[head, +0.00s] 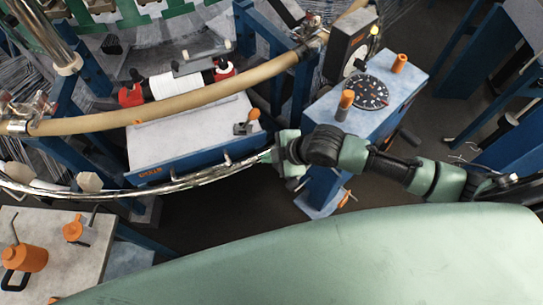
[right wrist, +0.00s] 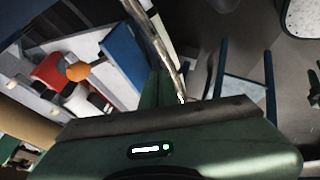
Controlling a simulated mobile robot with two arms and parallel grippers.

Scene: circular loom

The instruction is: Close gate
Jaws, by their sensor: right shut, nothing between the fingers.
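A curved, shiny metal rail (head: 150,188), which looks like the gate, runs from the left edge of the head view to my right gripper (head: 278,156). The gripper is shut and empty, at or very close to the rail's right end; I cannot tell whether they touch. In the right wrist view the rail (right wrist: 160,40) comes down from the top to the dark edge of the gripper housing, which hides its near end. My left gripper is not in view.
A blue cabinet with a grey top (head: 185,135) stands behind the rail. A tan curved tube (head: 180,92) passes over it. A blue pedestal (head: 385,90) with a dial and orange knobs stands near my right forearm. A side table (head: 75,255) holds an orange jug.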

